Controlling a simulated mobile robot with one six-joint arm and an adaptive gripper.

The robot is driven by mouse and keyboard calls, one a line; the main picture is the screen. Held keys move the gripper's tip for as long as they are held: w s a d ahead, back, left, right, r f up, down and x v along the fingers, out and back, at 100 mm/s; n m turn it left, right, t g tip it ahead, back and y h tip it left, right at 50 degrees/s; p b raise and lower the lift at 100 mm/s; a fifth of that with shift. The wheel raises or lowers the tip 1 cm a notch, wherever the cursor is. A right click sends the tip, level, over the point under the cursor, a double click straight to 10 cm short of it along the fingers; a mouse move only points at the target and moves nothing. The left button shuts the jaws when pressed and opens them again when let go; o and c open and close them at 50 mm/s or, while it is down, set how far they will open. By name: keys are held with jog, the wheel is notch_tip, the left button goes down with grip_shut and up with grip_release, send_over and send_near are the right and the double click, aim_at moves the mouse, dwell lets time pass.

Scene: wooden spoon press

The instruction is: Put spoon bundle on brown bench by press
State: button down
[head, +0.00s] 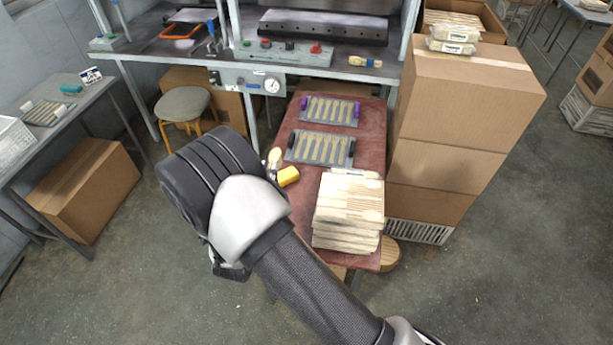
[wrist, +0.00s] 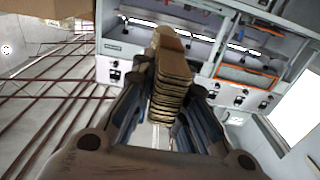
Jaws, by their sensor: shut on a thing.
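In the wrist view my gripper (wrist: 165,115) is shut on a spoon bundle (wrist: 173,68), a stack of pale wooden spoons held between the two fingers. In the head view my arm hides most of the gripper and the bundle. The brown bench (head: 373,120) stands in front of the grey press (head: 320,30), to the right of my arm. A stack of spoon bundles (head: 349,208) lies on the bench's near end. Two grey trays of spoons, one nearer (head: 321,149) and one farther (head: 330,110), lie on it too.
A yellow block (head: 288,176) and a small wooden-looking item (head: 274,158) show beside my arm, over the bench's left edge. Tall cardboard boxes (head: 460,110) flank the bench on the right. A round stool (head: 183,104) stands left of it. Bare bench shows around the trays.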

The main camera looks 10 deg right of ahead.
notch_tip(320, 180, down, 19)
jog(key=b, duration=0.6)
jog(key=shift+a, duration=0.1)
jog(key=shift+f, duration=0.15)
jog(key=c, duration=1.6)
grip_release()
jog(key=p+v, duration=0.3)
jog(key=v, duration=0.9)
